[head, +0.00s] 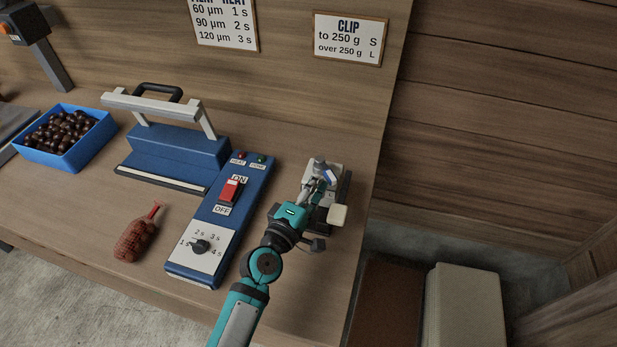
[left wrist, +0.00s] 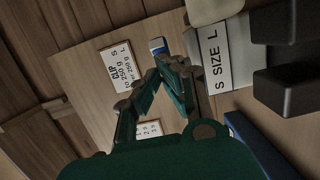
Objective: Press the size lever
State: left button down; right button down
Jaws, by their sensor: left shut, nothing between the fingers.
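The clip machine (head: 338,190) stands at the right end of the bench, partly hidden behind my left gripper. Its white plate reading "S SIZE L" (left wrist: 215,62) shows in the left wrist view. A small blue-and-white piece (head: 330,176), perhaps the size lever, is by my fingertips; it also shows in the left wrist view (left wrist: 157,45). My left gripper (head: 321,179) is shut and empty, its fingertips over the machine. In the left wrist view the fingertips (left wrist: 163,72) look close to the blue piece; I cannot tell if they touch. My right gripper is out of view.
A cream pad (head: 338,214) sticks out from the machine's near side. The blue sealer (head: 180,150) with its switch box (head: 225,215) stands left. A netted chestnut bag (head: 135,240) and a blue crate (head: 70,165) lie further left. Bins stand on the floor at right.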

pick_arm(q)
jog(key=shift+d, duration=1.25)
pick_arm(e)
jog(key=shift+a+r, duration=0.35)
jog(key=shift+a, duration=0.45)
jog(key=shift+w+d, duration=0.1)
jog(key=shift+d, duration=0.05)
pick_arm(q)
jog(key=shift+f, duration=0.1)
